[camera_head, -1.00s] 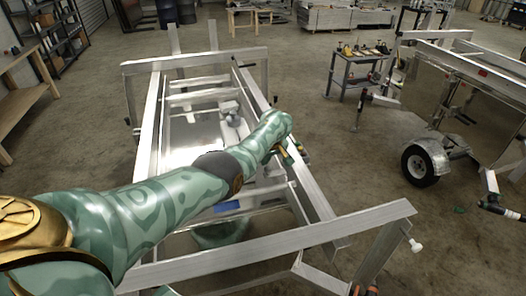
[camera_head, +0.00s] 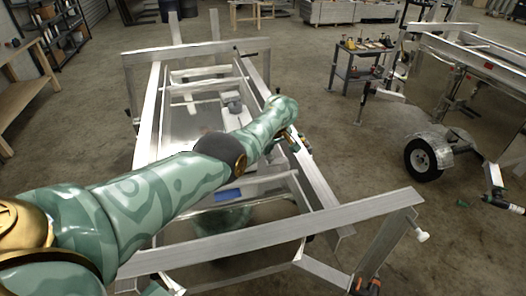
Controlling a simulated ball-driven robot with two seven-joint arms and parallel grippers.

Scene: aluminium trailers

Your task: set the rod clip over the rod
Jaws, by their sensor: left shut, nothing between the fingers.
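My left arm reaches in from the left across an aluminium trailer frame (camera_head: 322,195). My left gripper (camera_head: 301,143) is at the frame's right-hand side rail, small and partly hidden by my own wrist. It is shut, with nothing seen between its fingers. I cannot make out the rod clip or the rod for certain in this view; they may be hidden behind my arm or too small to tell. My right gripper is not in view.
A front crossbar (camera_head: 275,232) spans the near side. A blue piece (camera_head: 228,196) shows inside the frame. A small tool cart (camera_head: 358,66) and a second trailer with a wheel (camera_head: 421,158) stand right. A wooden bench (camera_head: 22,85) stands left.

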